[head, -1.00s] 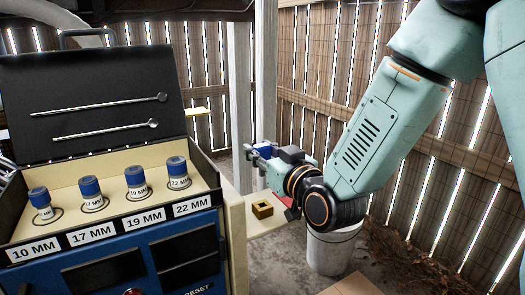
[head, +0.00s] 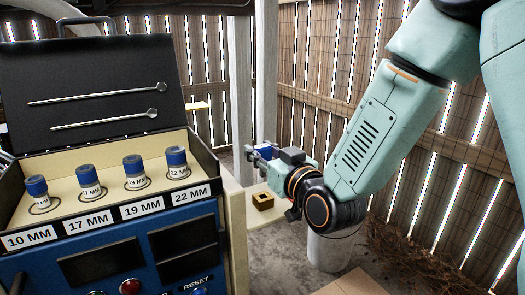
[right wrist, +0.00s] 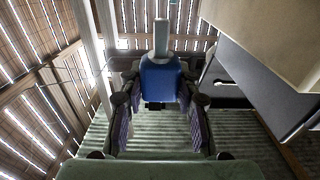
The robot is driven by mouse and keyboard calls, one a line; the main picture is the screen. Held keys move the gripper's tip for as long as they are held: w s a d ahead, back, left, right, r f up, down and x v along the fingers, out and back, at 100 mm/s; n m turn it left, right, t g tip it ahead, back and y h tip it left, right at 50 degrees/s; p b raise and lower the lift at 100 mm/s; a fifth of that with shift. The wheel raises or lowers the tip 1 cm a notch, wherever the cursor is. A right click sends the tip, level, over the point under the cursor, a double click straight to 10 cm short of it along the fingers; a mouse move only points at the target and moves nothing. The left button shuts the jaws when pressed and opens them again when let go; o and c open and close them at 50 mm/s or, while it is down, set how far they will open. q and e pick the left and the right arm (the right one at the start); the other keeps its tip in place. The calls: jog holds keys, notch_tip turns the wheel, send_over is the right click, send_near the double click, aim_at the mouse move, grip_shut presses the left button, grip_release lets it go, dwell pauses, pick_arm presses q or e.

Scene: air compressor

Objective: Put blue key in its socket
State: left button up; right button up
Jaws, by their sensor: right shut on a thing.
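My right gripper (head: 262,153) is shut on a blue key, held in the air to the right of the blue toolbox-like panel. In the right wrist view the blue key (right wrist: 160,78) sits between the fingers, with a pale grey shaft pointing away from me. In the head view only a little blue shows at the fingertips. Several blue-capped sockets stand in round holes in the cream tray (head: 108,188), labelled 10, 17, 19 and 22 MM. I cannot tell which place is the key's socket. My left gripper is not in view.
The open dark lid (head: 90,75) holds two metal rods. A red button (head: 130,287) is on the blue front. A white bucket (head: 332,251) stands on the floor.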

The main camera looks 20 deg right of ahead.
aim_at(264, 172)
jog(key=shift+f+b, duration=1.6)
jog(key=shift+f, duration=0.6)
jog(key=shift+f+b, duration=1.05)
jog(key=shift+f, duration=0.5)
dwell(1.3)
jog(key=o, duration=1.2)
jog(key=shift+o, duration=0.2)
notch_tip(264, 172, up, 10)
jog(key=shift+r, duration=0.1)
dwell(0.4)
